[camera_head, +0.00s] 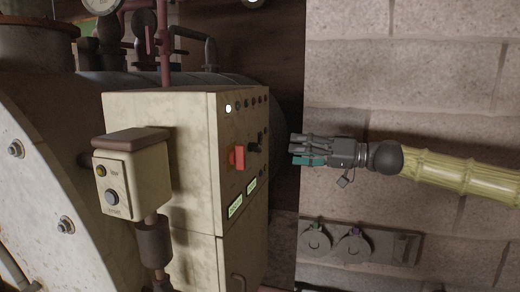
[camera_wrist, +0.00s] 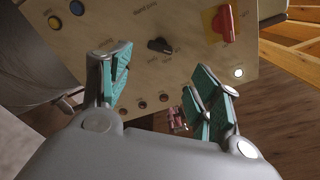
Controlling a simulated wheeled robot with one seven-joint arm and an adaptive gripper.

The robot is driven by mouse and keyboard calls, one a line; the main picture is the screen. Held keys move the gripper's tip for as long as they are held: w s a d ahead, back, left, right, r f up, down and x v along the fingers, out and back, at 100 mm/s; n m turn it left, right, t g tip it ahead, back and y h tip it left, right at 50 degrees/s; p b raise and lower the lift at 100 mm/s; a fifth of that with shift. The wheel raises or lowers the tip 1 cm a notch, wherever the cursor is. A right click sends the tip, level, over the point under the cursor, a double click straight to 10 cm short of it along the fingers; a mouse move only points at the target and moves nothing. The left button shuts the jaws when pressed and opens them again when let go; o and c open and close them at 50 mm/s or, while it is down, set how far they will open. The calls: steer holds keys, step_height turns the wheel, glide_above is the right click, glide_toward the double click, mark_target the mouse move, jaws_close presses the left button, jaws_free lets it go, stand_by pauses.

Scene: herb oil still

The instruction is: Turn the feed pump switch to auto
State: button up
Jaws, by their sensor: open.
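A black rotary switch (camera_wrist: 159,45) sits on the face of a cream control cabinet (camera_head: 160,110); it also shows in the head view (camera_head: 254,145). Its labels are too blurred to read, so I cannot confirm it is the feed pump switch or its setting. My gripper (camera_head: 293,150) is to the right of the cabinet face in the head view, apart from it. In the wrist view my gripper (camera_wrist: 162,85) is open and empty, its teal-padded fingers wide apart, with the black switch beyond and between them.
A red switch on a yellow plate (camera_wrist: 215,26) is beside the black switch, with a lit white lamp (camera_wrist: 238,72) near it. Small lamps or buttons line the panel. A block wall (camera_head: 410,80) is behind my arm.

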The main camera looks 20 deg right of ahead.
mark_target(260, 148)
steer(key=shift+p+x, duration=1.5)
steer(key=shift+x, duration=3.75)
steer(key=shift+f, duration=0.1)
steer(key=c, duration=1)
